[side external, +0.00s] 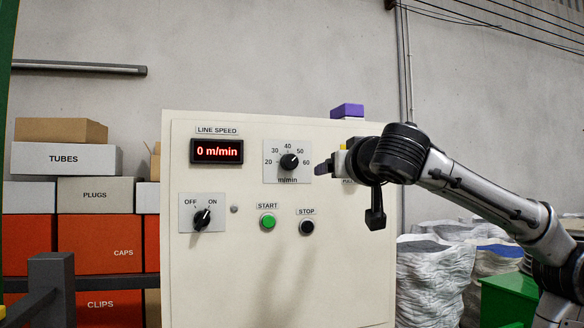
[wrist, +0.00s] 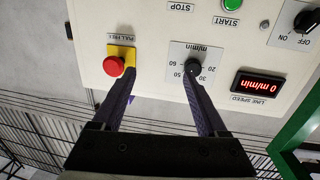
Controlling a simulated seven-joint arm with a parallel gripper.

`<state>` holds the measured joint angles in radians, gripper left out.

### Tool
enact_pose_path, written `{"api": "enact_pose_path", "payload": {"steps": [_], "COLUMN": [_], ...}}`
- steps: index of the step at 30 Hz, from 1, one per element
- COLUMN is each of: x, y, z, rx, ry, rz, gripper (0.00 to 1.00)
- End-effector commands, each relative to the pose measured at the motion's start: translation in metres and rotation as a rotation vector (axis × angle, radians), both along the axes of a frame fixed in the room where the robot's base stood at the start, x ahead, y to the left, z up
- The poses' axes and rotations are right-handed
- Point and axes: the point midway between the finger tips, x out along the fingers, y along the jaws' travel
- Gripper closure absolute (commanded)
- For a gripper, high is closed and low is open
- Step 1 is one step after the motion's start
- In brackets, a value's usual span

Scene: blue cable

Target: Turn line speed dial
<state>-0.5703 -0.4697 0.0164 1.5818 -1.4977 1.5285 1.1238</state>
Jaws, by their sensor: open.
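The line speed dial (side external: 289,161) is a black knob on a grey scale plate, its pointer tilted up and right near the 50 mark. It also shows in the wrist view (wrist: 193,66), which sees the panel upside down. The red display (side external: 217,151) above left of it reads 0 m/min. My gripper (side external: 322,169) is to the right of the dial in the side view. In the wrist view my gripper (wrist: 161,78) is open and empty. One fingertip lies close to the dial and the other near the red button; contact cannot be told.
A red push button (wrist: 113,66) on a yellow plate is beside the dial. The panel also carries an off/on switch (side external: 202,218), a green start button (side external: 267,221) and a black stop button (side external: 307,227). A purple block (side external: 347,111) shows at the panel top.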

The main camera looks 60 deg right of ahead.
Motion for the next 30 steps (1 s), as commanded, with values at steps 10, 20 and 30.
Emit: {"api": "enact_pose_path", "payload": {"steps": [10,20,30], "x": [0.028,0.042,0.064], "y": [0.048,0.031,0.009], "z": [0.021,0.02,0.02], "rx": [-0.036,-0.036,-0.036], "ry": [-0.034,-0.031,-0.031], "rz": [0.145,0.138,0.138], "gripper": [0.24,0.24,0.24]}}
